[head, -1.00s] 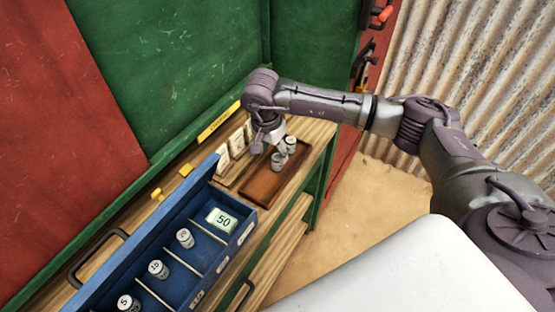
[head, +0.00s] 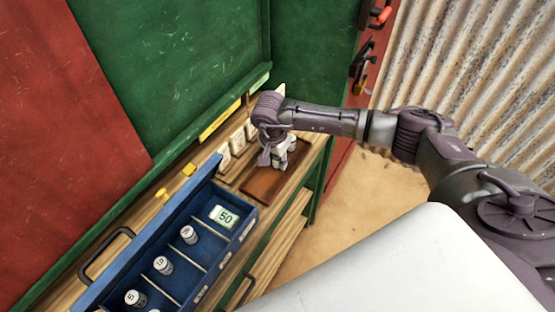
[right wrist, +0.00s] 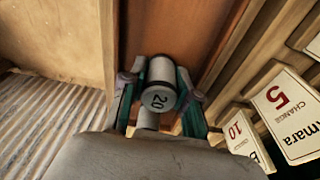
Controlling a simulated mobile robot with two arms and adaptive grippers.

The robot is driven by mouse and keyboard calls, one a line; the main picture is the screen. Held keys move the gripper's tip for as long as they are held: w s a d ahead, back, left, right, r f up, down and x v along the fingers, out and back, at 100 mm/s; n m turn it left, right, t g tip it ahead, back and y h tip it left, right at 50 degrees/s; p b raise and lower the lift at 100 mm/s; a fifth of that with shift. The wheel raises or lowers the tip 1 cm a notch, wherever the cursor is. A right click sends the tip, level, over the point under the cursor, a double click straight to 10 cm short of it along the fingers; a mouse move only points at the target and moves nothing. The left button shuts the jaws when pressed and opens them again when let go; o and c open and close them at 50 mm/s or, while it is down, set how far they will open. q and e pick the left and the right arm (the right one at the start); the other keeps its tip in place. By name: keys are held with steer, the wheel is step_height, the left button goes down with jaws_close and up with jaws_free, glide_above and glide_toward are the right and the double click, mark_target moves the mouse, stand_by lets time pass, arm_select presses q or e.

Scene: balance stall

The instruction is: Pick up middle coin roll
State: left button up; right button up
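Coin rolls stand on the brown wooden tray (head: 262,187) on the counter. In the head view my right gripper (head: 281,160) is low over that tray and largely covers the rolls there. In the right wrist view a grey-white coin roll marked 20 (right wrist: 158,88) lies between the two teal-padded fingers of my right gripper (right wrist: 161,82). The fingers stand apart on either side of it, and firm contact is not visible. Part of another pale roll (right wrist: 148,120) shows behind its lower end. Which roll is the middle one is unclear. My left gripper is not in view.
A blue drawer box (head: 178,215) holds rolls marked 5 (head: 135,298), 10 (head: 163,265) and probably 20 (head: 188,234), plus a 50 card (head: 224,216). Price cards (head: 237,145) stand behind the tray. A green wall (head: 170,70) closes the back.

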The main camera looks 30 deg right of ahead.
jaws_close()
steer(key=shift+r, duration=0.1)
